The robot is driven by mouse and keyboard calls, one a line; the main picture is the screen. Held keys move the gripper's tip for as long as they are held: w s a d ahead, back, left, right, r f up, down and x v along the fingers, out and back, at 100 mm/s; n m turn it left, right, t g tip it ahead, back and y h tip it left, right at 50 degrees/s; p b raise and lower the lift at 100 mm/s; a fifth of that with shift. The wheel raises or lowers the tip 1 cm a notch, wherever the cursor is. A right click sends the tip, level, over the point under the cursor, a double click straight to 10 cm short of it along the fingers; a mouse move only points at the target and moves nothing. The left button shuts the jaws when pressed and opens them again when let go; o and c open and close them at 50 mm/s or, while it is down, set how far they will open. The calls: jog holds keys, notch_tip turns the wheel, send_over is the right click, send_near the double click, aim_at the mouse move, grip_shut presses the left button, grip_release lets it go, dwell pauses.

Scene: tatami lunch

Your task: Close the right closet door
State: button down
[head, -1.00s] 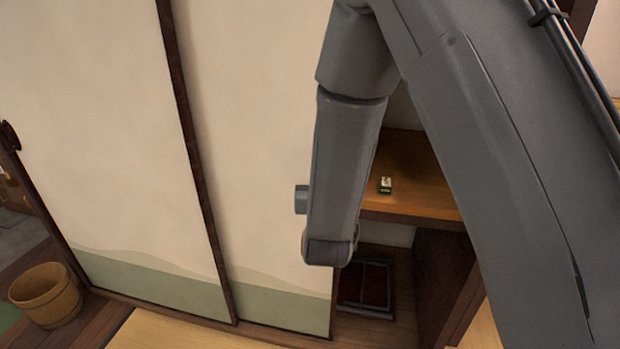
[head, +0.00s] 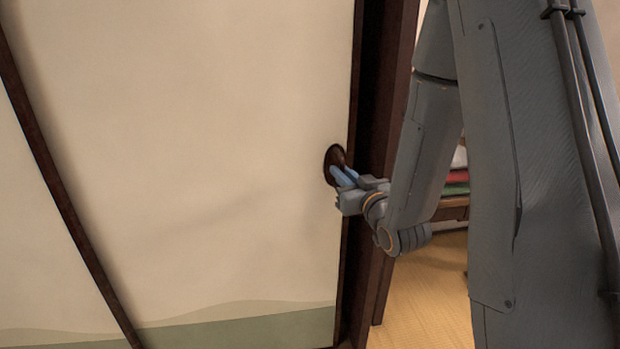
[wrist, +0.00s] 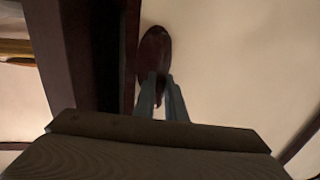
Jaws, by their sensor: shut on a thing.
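The right closet door (head: 220,130) is a cream panel with a green lower band and a dark edge frame. Its dark oval pull (head: 333,158) is near its right edge. My gripper (head: 343,177) has its fingertips at the pull and is shut on it. In the wrist view, my gripper (wrist: 161,95) reaches the lower part of the pull (wrist: 155,48), with the door (wrist: 225,60) behind. The door's right edge is beside a dark wooden post (head: 388,140). A narrow dark strip shows between them; I cannot tell whether any gap remains.
The other closet door (head: 40,230) is at the left, past a dark slanting edge. Right of the post, stacked coloured items (head: 457,176) sit above a wooden surface, partly behind my arm. Tatami floor (head: 425,285) shows below them.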

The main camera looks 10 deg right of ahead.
jog(key=d, duration=0.7)
jog(key=shift+r, duration=0.25)
jog(key=shift+d, duration=0.15)
jog(key=c, duration=1.8)
grip_release()
jog(key=shift+d, duration=0.15)
jog(key=shift+c, duration=0.2)
jog(key=shift+f, duration=0.1)
jog(key=shift+a, duration=0.2)
jog(key=shift+s+d+p, duration=0.25)
jog(key=shift+s+p, duration=0.1)
jog(key=shift+s, duration=0.95)
jog(key=shift+s+d+p, duration=0.2)
jog(key=shift+s+p, duration=0.1)
jog(key=shift+s, duration=0.95)
jog(key=shift+s+d+p, duration=0.25)
jog(key=shift+s+p, duration=0.1)
jog(key=shift+s, duration=0.95)
